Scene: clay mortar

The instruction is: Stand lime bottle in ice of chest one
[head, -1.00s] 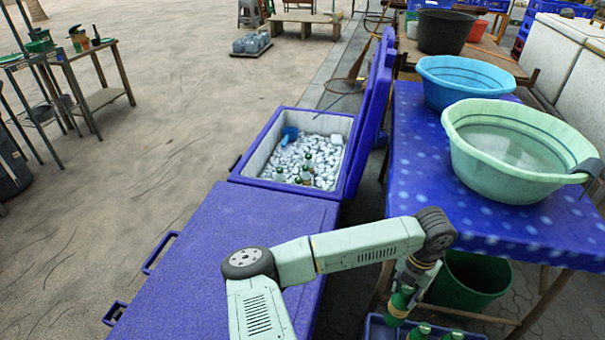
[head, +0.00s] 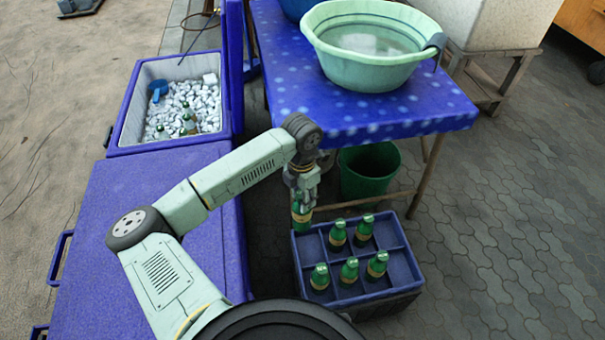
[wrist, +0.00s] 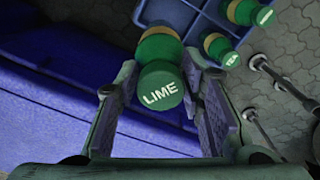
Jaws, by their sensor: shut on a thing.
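The lime bottle (head: 301,214) is green with a yellowish band. In the wrist view its green cap (wrist: 161,90) reads LIME and sits between my two fingers. My gripper (head: 303,196) is shut on it and holds it upright at the back left corner of a blue crate (head: 309,262). I cannot tell whether its base is clear of the crate. An open blue chest (head: 127,121) at upper left holds ice (head: 196,98), several green-capped bottles (head: 189,121) and a blue scoop (head: 158,91). No number shows on it.
Several green bottles (head: 349,270) stand in the crate's compartments. A closed blue chest (head: 130,205) lies between the crate and the ice. The chest's raised lid (head: 234,65), a blue-covered table (head: 400,112) with a basin (head: 365,65), and a green bucket (head: 370,172) stand close by.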

